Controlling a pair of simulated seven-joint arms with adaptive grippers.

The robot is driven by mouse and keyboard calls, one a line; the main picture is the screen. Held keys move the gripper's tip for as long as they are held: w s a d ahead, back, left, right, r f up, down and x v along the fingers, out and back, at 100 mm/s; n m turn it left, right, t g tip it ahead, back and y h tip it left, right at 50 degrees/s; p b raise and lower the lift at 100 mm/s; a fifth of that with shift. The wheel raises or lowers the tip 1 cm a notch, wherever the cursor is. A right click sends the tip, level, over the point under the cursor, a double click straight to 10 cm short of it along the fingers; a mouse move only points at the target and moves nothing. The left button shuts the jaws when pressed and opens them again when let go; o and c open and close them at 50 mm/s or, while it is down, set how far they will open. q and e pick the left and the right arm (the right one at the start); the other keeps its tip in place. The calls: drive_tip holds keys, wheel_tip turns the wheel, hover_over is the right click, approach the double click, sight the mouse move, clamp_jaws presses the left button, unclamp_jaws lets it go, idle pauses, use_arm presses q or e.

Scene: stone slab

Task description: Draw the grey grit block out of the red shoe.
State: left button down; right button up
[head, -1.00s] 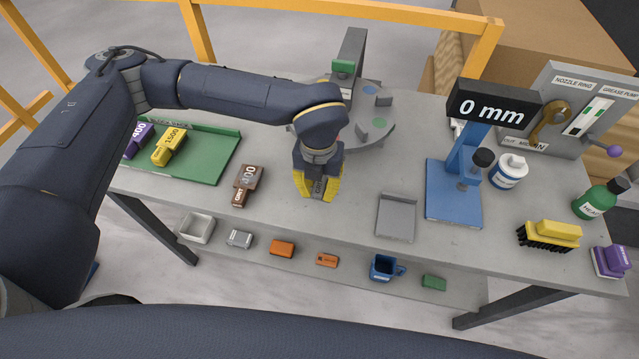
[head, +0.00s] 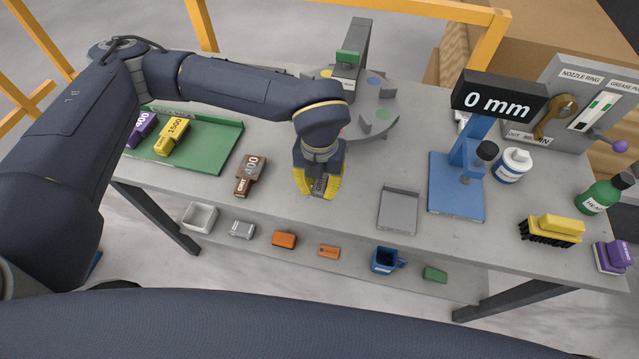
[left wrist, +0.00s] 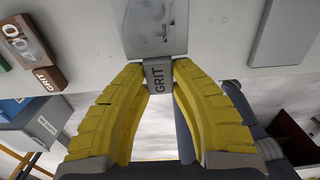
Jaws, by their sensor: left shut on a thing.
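My left gripper (head: 318,188) is over the middle of the bench, its yellow fingers shut on the grey grit block (left wrist: 160,76). In the left wrist view, the block's narrow end marked GRIT sits between the fingertips, and its wider, smudged grey part (left wrist: 155,25) reaches past them to the top edge. In the head view the gripper covers most of the block. I cannot make out a red shoe in either view; a small bit of red shows behind my wrist. My right gripper is not in view.
A brown grit block (head: 250,176) lies left of the gripper, beside a green tray (head: 218,150) with yellow and purple blocks. A turntable (head: 385,103) stands behind, a grey plate (head: 398,209) and blue gauge stand (head: 455,190) to the right. The bench just around the gripper is clear.

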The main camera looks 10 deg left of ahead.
use_arm(q)
drive_tip(key=shift+s+a+r, duration=0.1)
drive_tip(key=shift+s+r, duration=1.35)
drive_tip(key=shift+r, duration=0.05)
